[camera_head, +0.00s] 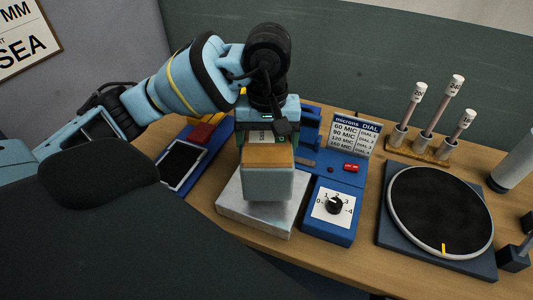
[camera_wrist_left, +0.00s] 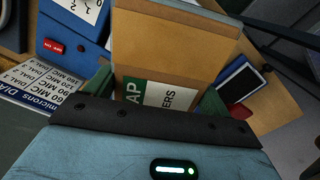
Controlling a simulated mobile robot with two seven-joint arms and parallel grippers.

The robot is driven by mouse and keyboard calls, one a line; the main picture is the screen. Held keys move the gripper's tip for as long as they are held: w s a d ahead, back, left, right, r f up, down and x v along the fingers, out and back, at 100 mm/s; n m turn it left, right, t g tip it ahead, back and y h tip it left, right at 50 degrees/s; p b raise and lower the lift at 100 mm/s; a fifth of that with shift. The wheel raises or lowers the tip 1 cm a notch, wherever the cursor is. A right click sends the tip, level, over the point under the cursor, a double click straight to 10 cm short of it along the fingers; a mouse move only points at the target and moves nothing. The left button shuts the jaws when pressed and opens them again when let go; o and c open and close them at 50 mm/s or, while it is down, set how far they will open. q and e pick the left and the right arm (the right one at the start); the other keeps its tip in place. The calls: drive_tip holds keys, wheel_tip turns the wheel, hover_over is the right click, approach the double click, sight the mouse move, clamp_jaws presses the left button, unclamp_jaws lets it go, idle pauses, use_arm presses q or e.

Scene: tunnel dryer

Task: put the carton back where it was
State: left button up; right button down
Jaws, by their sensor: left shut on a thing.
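The carton (camera_head: 268,182) is a box with an orange-brown top and a pale grey-green front. My left gripper (camera_head: 267,140) is shut on it from above and holds it upright over a pale metal slab (camera_head: 230,200). A dark shadow lies on the slab under the carton; I cannot tell if they touch. In the left wrist view the carton (camera_wrist_left: 175,45) shows a brown face with a green and white label, partly hidden by my gripper. My right gripper is not in view.
Right of the slab stands a blue unit with a dial (camera_head: 334,205), a red switch and a microns card (camera_head: 357,136). A black round turntable (camera_head: 440,212) and several labelled rods in a wooden stand (camera_head: 418,147) are further right. A blue unit with a dark screen (camera_head: 181,165) is left.

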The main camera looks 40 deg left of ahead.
use_arm(q)
drive_tip(key=shift+f, duration=1.7)
drive_tip(key=shift+f, duration=0.15)
drive_tip(key=o, duration=1.5)
drive_tip(key=shift+f, duration=0.1)
